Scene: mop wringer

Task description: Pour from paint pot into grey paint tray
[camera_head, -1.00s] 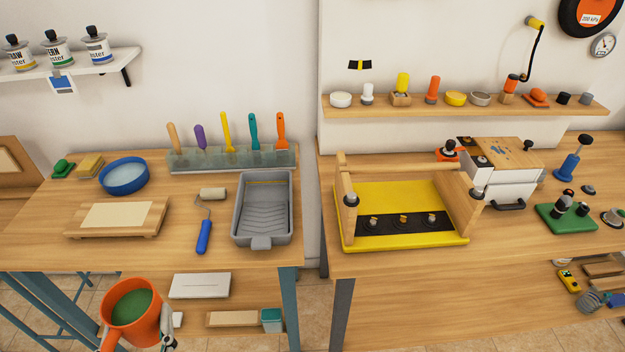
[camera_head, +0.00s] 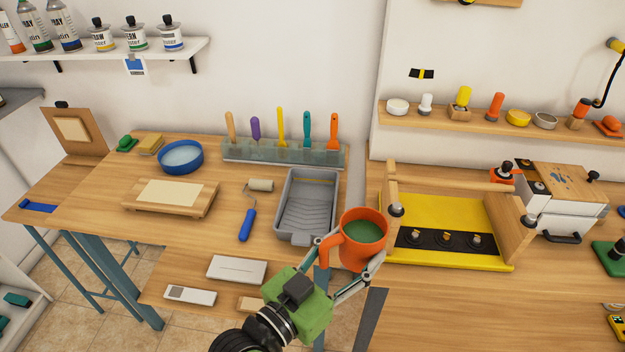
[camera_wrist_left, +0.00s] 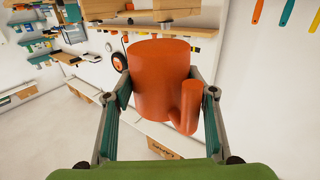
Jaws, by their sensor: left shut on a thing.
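The orange paint pot (camera_head: 364,243) holds green paint and is upright, with its handle on the left. My left gripper (camera_head: 350,262) is shut on the pot, one finger on each side; the wrist view shows the pot (camera_wrist_left: 158,80) between the fingers (camera_wrist_left: 160,100). The grey paint tray (camera_head: 307,205) lies on the left bench with its ridged slope facing up. The pot is at the tray's front right in the head view, beside it and overlapping its near corner in the picture. My right gripper is not in view.
A paint roller (camera_head: 248,222) lies left of the tray. A scraper rack (camera_head: 285,152) stands behind it. A blue bowl (camera_head: 181,157) and wooden board (camera_head: 172,195) are further left. A yellow press board (camera_head: 450,230) sits on the right bench, close to the pot.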

